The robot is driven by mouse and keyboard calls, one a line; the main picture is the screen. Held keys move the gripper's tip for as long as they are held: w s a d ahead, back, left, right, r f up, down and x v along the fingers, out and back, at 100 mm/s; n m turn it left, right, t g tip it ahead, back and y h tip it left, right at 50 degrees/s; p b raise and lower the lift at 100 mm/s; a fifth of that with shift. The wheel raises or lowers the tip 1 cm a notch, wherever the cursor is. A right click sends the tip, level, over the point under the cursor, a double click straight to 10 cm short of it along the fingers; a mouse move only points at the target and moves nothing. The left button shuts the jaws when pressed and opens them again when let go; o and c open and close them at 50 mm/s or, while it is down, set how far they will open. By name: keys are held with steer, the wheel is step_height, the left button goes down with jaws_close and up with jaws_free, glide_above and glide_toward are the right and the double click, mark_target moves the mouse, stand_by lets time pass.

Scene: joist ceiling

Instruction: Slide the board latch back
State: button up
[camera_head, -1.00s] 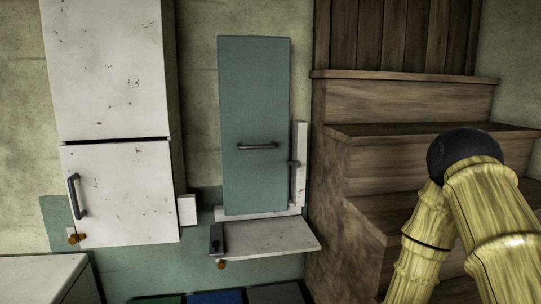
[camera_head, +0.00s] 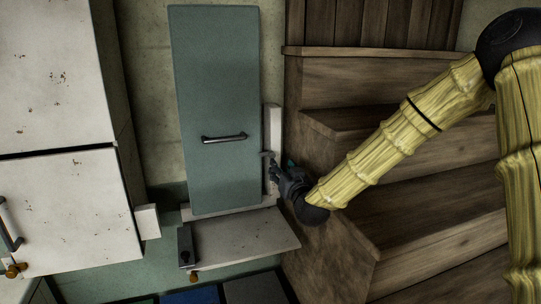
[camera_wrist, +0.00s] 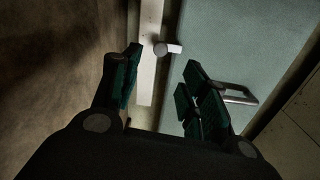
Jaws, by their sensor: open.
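The teal board (camera_head: 215,90) stands upright against the wall, with a dark bar handle (camera_head: 225,138) across its middle. A white upright strip (camera_head: 273,125) runs along its right side. The latch (camera_head: 267,154) is a small grey piece on that strip, its arm pointing toward the board's edge. In the wrist view the latch (camera_wrist: 161,48) shows as a round knob with a pale tab reaching over the teal board (camera_wrist: 225,45). My gripper (camera_head: 274,168) is just below the latch in the head view. In the wrist view my gripper (camera_wrist: 163,62) is open, its green-padded fingers either side of the latch, with nothing visibly gripped.
A white fold-down shelf (camera_head: 245,238) juts out below the board, with a dark block (camera_head: 186,246) at its left. Wooden steps (camera_head: 350,125) rise close on the right. White cabinets (camera_head: 60,80) stand at the left.

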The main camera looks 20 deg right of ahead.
mark_target(272, 157)
steer(key=w+p, duration=0.3)
steer(key=w, duration=0.6)
steer(key=shift+w+p, duration=0.35)
steer(key=shift+p, duration=0.05)
steer(key=shift+f, duration=0.1)
jaws_close()
